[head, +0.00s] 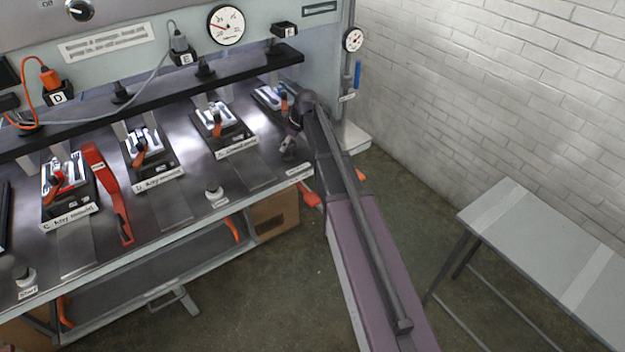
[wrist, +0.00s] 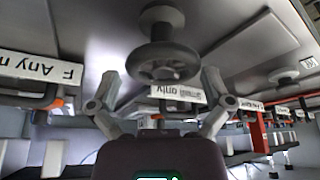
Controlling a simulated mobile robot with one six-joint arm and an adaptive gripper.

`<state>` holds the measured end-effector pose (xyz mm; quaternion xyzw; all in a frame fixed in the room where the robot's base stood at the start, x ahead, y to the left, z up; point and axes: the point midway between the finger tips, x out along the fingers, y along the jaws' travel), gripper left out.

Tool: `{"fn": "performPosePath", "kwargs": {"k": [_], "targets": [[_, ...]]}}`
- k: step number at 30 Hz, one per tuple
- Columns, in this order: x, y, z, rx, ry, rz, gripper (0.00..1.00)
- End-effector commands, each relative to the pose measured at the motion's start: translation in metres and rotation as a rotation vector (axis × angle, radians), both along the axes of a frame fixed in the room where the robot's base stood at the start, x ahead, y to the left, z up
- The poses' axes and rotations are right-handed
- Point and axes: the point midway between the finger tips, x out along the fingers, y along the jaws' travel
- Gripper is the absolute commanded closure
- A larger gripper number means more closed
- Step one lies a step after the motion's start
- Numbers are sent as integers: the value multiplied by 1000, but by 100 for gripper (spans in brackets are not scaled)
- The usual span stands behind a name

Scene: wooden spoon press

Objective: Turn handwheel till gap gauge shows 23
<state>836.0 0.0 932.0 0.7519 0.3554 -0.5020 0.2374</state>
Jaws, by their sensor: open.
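A grey round handwheel (wrist: 163,60) on a short stem sits close in front of my gripper in the wrist view. My gripper (wrist: 160,78) is open, with one finger on each side of the handwheel's lower part; I cannot tell whether either touches it. In the head view my gripper (head: 289,146) is at the right end of the bench front, and I cannot clearly make out the wheel there. Two white dial gauges show: a large one (head: 226,25) on the back panel and a smaller one (head: 353,40) at the right. Their numbers are too small to read.
Several labelled stations with orange levers stand along the metal bench (head: 180,195). Other knobs sit on its front, one at the middle (head: 213,192) and one at the left (head: 25,277). A red bar (head: 108,190) lies across the bench. A grey table (head: 540,240) stands right.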

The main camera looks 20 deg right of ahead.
Motion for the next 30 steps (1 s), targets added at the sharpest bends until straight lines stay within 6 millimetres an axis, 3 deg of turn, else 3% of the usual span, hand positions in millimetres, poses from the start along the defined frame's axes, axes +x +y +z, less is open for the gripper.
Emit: {"fn": "performPosePath", "kwargs": {"k": [30], "targets": [[-20, -26, 82, -1, 1, 42, 0]]}}
